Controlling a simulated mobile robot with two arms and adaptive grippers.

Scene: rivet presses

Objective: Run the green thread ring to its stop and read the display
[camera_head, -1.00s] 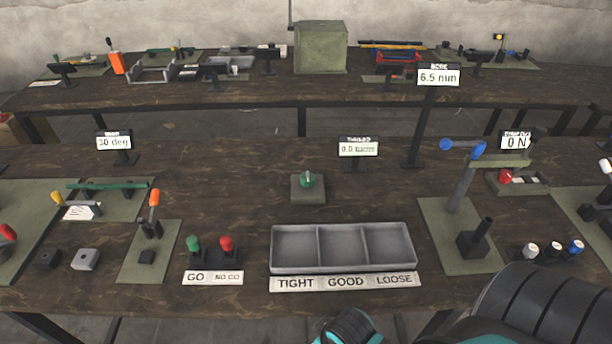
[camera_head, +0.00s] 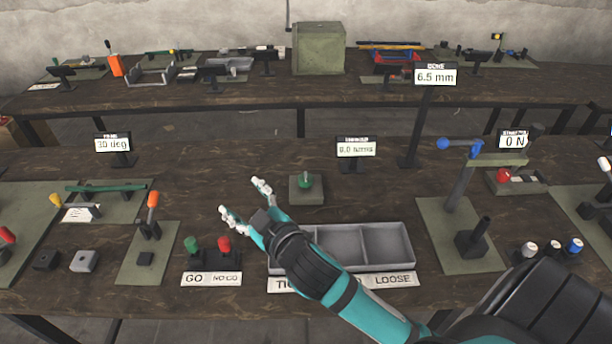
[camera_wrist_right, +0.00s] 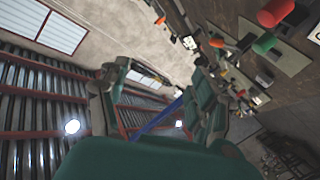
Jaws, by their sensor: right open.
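The green thread ring (camera_head: 305,181) sits on a small grey-green base block (camera_head: 307,193) in the middle of the near table. The thread display (camera_head: 356,149) stands behind it to the right; it appears to read 0.0, with the unit too blurred to be sure. My right gripper (camera_head: 245,203) is open and empty, to the left of the ring and apart from it, fingers pointing up-left over the table. Its spread fingers also show in the right wrist view (camera_wrist_right: 155,88). The ring is not recognisable in that view. My left gripper is not in view.
My right arm crosses a grey three-compartment tray (camera_head: 402,259) and partly hides its label strip. Green-handled (camera_head: 191,244) and red-handled (camera_head: 224,245) gauges stand close below the gripper. A lever press (camera_head: 458,190) stands at right.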

